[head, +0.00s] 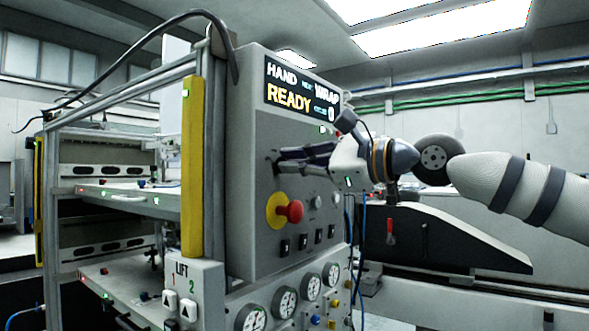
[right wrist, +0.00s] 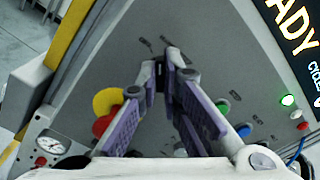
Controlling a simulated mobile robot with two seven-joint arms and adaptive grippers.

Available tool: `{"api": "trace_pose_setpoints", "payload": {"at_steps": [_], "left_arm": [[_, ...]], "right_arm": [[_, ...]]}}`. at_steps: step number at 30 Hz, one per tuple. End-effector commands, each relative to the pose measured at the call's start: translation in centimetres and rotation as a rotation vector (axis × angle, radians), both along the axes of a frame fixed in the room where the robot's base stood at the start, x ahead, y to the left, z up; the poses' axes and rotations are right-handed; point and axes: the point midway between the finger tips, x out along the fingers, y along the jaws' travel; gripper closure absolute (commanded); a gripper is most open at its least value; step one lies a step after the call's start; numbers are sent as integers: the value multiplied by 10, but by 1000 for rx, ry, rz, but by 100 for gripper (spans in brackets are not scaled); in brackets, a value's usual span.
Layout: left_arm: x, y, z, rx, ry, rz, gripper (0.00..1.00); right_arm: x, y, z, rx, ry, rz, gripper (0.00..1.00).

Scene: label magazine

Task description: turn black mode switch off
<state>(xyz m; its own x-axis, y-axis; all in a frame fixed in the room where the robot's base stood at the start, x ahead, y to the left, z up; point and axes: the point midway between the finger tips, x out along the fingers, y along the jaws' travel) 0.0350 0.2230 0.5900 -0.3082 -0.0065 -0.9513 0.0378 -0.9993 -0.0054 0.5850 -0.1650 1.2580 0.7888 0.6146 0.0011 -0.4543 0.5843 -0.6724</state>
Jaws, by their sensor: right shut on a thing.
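The black mode switch (right wrist: 159,76) is on the sloped grey face of the control panel (head: 262,240). In the right wrist view it shows as a dark piece between my fingertips, mostly covered by them. My right gripper (head: 282,161) reaches in from the right, with its fingertips at the panel's left part, below the display. In the right wrist view the gripper (right wrist: 165,68) has its long purple-padded fingers converging at the tips, shut on the switch. The switch's exact angle cannot be told. My left gripper is not in view.
A red emergency-stop knob on a yellow base (head: 289,211) sits just below my fingers. Several small black rocker switches (head: 303,241) and gauges (head: 285,303) are lower down. The lit display (head: 302,88) reads READY. A yellow post (head: 192,165) stands left of the panel.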

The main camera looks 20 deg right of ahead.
Motion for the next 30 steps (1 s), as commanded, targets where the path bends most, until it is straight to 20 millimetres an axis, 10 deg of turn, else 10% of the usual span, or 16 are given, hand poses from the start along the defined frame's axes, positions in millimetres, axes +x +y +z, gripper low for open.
{"api": "trace_pose_setpoints", "payload": {"at_steps": [30], "left_arm": [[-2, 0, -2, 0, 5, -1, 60]], "right_arm": [[-1, 1, -1, -360, -281, -1, 100]]}}
